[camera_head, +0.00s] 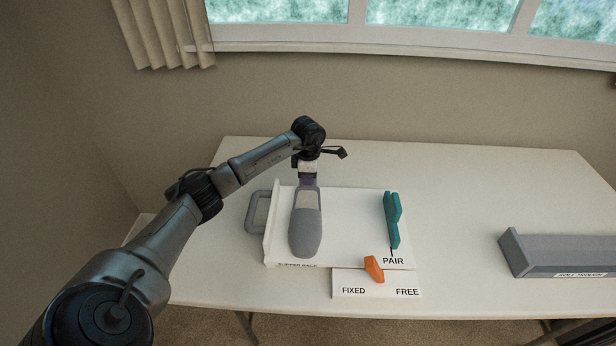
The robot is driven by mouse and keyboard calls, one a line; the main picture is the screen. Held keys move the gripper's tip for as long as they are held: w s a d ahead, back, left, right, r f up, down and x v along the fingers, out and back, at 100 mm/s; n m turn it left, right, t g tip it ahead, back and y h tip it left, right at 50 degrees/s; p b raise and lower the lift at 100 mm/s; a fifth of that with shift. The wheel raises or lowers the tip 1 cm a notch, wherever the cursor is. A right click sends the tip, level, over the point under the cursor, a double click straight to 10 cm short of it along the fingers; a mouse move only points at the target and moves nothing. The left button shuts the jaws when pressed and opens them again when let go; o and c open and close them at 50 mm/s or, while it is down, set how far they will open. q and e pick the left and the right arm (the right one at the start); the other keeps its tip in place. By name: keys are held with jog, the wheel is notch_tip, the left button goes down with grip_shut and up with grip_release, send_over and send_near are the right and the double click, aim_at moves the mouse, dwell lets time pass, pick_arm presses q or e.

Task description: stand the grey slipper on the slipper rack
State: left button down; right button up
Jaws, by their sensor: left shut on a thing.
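The grey slipper (305,232) is over the white slipper rack (350,215) in the middle of the table, toe toward the front edge and lighter opening at the back. I cannot tell whether it touches the rack. My left gripper (307,184) comes down from behind and is shut on the slipper's heel end; its fingertips are mostly hidden. A teal upright piece (391,220) stands at the rack's right, by the word PAIR. A grey loop handle (257,212) is at the rack's left side. My right gripper is not in view.
An orange piece (374,269) sits at the rack's front edge, above a white plate (380,284) marked FIXED and FREE. A grey tray (560,257) with a label lies at the right. The table (460,200) between rack and tray is clear.

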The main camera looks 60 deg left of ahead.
pick_arm(q)
jog(key=c, duration=1.2)
grip_release()
jog(key=shift+o, duration=0.2)
notch_tip(320, 180, up, 11)
jog(key=shift+f+p, duration=0.1)
jog(key=shift+p, duration=0.85)
jog(key=shift+r, duration=0.65)
